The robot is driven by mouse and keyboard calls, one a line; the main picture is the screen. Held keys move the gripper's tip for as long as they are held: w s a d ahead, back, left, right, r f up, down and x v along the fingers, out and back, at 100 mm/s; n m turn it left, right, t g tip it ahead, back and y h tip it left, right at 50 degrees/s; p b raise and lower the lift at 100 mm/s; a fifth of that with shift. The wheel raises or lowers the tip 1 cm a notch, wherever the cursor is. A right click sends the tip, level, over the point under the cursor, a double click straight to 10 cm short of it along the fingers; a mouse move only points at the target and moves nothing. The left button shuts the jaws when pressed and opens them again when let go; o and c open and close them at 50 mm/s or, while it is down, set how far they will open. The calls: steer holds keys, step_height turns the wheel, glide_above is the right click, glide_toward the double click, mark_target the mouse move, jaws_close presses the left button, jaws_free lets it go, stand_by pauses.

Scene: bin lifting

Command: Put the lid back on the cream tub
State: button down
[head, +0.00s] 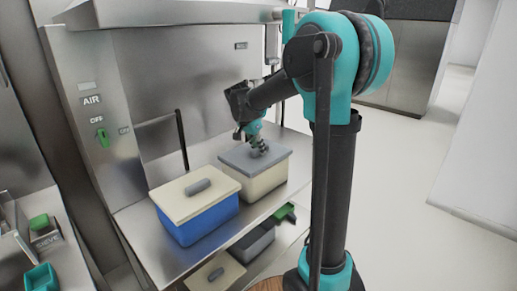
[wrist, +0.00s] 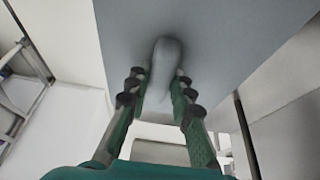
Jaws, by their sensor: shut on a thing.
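The cream tub (head: 262,184) stands on the steel bench, to the right of the blue tub. A flat grey lid (head: 240,157) lies over its top and looks level and lined up with the rim. I cannot tell whether the lid rests on the rim or hangs just above it. My gripper (head: 258,147) is shut on the lid's grey handle. In the wrist view, the fingers (wrist: 160,88) stand on both sides of the rounded handle (wrist: 164,62), with the grey lid (wrist: 225,40) filling the view behind.
A blue tub (head: 200,222) with a cream lid (head: 178,205) and grey handle stands close on the left. Darker containers (head: 252,243) sit on a lower shelf. A steel back panel (head: 180,75) and a thin black post (head: 182,140) rise behind. The floor at right is clear.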

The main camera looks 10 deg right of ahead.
steer(key=shift+f, duration=0.8)
stand_by(1.1)
steer(key=c, duration=1.3)
jaws_free()
steer(key=shift+o, duration=0.2)
steer(key=o, duration=0.6)
steer(key=shift+c, duration=0.2)
steer(key=shift+r, duration=3.5)
steer(key=shift+c, duration=0.4)
